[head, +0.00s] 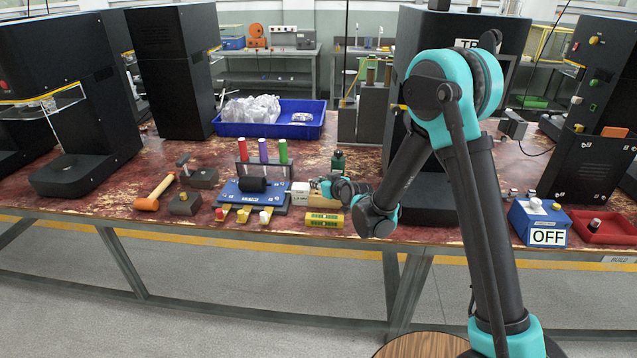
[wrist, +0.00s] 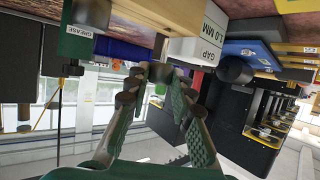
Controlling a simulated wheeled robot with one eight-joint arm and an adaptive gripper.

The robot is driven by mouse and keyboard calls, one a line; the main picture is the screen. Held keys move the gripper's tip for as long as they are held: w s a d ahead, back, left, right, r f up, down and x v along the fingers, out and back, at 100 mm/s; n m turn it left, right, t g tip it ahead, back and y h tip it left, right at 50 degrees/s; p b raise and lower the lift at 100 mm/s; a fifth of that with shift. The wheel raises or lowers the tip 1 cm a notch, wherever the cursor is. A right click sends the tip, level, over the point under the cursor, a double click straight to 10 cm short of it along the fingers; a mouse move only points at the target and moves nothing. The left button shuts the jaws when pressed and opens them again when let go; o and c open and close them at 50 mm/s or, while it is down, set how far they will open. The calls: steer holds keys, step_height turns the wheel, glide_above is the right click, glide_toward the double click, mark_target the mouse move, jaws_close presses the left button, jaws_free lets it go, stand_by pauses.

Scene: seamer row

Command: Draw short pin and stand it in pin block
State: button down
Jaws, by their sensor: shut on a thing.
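My gripper (head: 322,187) is low over the table, just right of the small white gap block (head: 300,193) and above a light wooden block (head: 322,202). In the wrist view my gripper (wrist: 158,82) has its green fingers closed in on a small dark grey piece (wrist: 160,72), which looks like a short pin; its far end is hard to make out. The wooden block (wrist: 185,13) and the white block marked GAP 1.0 MM (wrist: 196,48) are close beyond the fingertips. I cannot tell whether the pin touches the wooden block. No holes in that block are visible.
A dark green grease bottle (head: 338,161) stands just behind my gripper. A blue fixture (head: 245,196) with a black roller is to the left, with red, purple and green handles (head: 263,150) behind it. A yellow block (head: 324,219) lies in front. A blue bin (head: 270,122) is behind.

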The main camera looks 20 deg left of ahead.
mark_target(318, 196)
steer(key=shift+f, duration=1.5)
steer(key=shift+r, duration=1.35)
steer(key=shift+f, duration=1.35)
stand_by(0.7)
steer(key=c, duration=1.2)
jaws_free()
steer(key=v, duration=0.7)
steer(key=shift+s+d+r, duration=0.1)
steer(key=shift+s+d, duration=0.05)
